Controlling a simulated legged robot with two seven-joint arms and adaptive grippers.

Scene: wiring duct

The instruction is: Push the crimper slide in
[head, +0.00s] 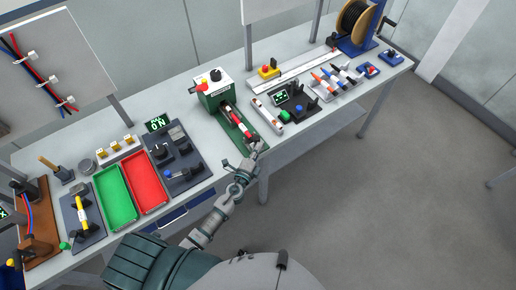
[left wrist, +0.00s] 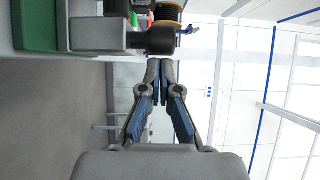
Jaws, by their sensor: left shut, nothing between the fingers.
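The crimper (head: 213,92) is a green box with a white top, a black knob and a red button, standing near the table's back edge. Its slide (head: 239,124) reaches out toward the table's front edge along a green base, with red and dark parts on it. My left gripper (head: 257,147) is shut and empty at the front end of the slide. In the left wrist view the shut fingertips (left wrist: 160,64) are close to a dark rounded end piece (left wrist: 157,39) beside a pale block (left wrist: 98,34). I cannot tell whether they touch. My right gripper is not in view.
Right of the slide are a white strip with coloured pieces (head: 267,116) and a black fixture (head: 299,111). The floor in front is clear.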

